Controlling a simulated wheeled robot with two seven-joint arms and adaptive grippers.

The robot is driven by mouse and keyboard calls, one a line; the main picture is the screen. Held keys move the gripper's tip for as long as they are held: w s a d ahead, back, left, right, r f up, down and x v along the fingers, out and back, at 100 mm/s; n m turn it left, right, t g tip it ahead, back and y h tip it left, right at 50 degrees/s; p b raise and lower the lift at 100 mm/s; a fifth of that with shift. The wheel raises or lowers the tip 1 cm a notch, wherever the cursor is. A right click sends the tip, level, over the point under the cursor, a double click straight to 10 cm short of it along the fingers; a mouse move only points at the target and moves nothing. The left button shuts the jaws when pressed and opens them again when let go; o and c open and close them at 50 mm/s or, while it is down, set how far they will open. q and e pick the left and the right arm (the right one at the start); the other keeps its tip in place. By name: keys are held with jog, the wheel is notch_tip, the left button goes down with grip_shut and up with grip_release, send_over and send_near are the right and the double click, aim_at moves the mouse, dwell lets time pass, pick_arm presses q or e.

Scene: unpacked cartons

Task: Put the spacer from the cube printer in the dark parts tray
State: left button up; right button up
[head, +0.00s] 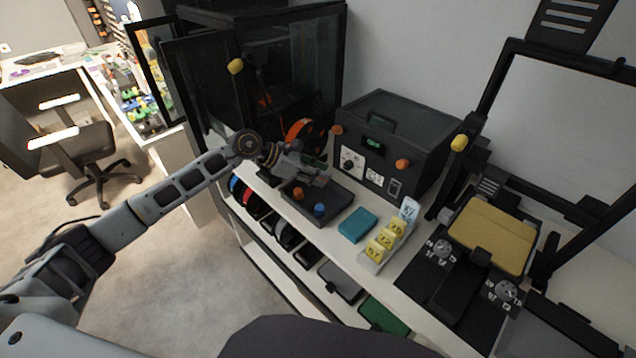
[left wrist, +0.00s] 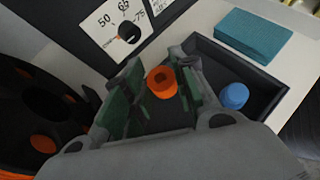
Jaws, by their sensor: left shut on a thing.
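The dark parts tray (head: 339,216) sits on the white shelf top and holds an orange part (head: 298,193) and a blue part (head: 320,209). In the left wrist view, the blue part (left wrist: 235,96) lies right of my fingers, beside the tray's wall (left wrist: 287,88). My left gripper (head: 318,177) is over the back of the tray. In its wrist view, the gripper (left wrist: 160,85) is shut on the orange spacer (left wrist: 161,80). My right gripper is not in view.
A dark box with a dial (head: 397,135) stands behind the tray. A dark enclosed printer (head: 300,50) with its door open stands at the back left, near an orange-black spool (head: 303,136). A teal block (head: 358,225) and yellow number tags (head: 384,239) stand right of the tray.

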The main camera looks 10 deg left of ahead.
pick_arm(q)
jog(key=shift+f, duration=0.1)
jog(key=shift+f, duration=1.75)
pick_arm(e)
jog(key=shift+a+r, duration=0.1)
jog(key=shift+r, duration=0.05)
pick_arm(q)
jog(key=shift+s+f, duration=0.1)
jog(key=shift+f, duration=0.25)
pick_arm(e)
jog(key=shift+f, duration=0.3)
